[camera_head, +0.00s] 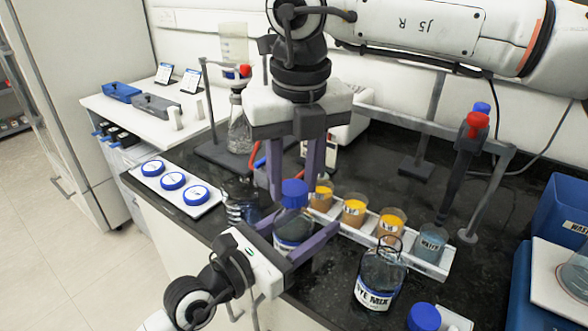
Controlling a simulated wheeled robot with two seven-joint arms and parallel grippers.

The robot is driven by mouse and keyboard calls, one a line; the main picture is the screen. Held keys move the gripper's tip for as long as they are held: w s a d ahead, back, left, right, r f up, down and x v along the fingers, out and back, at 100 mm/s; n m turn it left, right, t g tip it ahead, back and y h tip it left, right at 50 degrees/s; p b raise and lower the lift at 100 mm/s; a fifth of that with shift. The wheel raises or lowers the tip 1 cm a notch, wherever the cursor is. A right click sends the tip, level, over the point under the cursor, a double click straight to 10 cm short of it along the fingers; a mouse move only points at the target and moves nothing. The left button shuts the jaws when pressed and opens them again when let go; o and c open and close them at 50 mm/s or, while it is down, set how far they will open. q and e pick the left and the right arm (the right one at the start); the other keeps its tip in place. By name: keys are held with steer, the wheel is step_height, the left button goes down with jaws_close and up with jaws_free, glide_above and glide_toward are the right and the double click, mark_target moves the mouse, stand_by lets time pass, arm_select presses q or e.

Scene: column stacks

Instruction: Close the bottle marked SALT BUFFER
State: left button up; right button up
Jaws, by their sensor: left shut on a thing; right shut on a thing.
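A clear bottle (293,232) with blue-grey contents stands on the black bench. Its label is mostly hidden by my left gripper, so I cannot read the name. My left gripper (311,219) comes in low from the front and is shut around the bottle's body, one purple finger on each side. My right gripper (295,188) points down from above and is shut on a blue screw cap (294,194). The cap is over the bottle's mouth, upright. I cannot tell whether it touches the neck or sits on it.
An open bottle marked DYE MIX (377,280) stands to the right, near a loose blue cap (424,317). A white rack (350,228) of several labelled beakers lies behind. A white tray (142,180) with three blue lids is left. A clamp stand (462,175) rises at right.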

steer(key=shift+f, duration=0.7)
stand_by(0.5)
steer(key=m, duration=0.6)
steer(key=shift+h, duration=0.4)
steer(key=m, duration=0.7)
steer(key=shift+h, duration=0.4)
steer(key=m+g, duration=0.1)
steer(key=m, duration=0.6)
steer(key=shift+w+m, duration=0.1)
steer(key=shift+m, duration=0.3)
steer(key=m+g, duration=0.1)
steer(key=m, duration=0.4)
steer(key=shift+m, duration=0.4)
steer(key=o, duration=1)
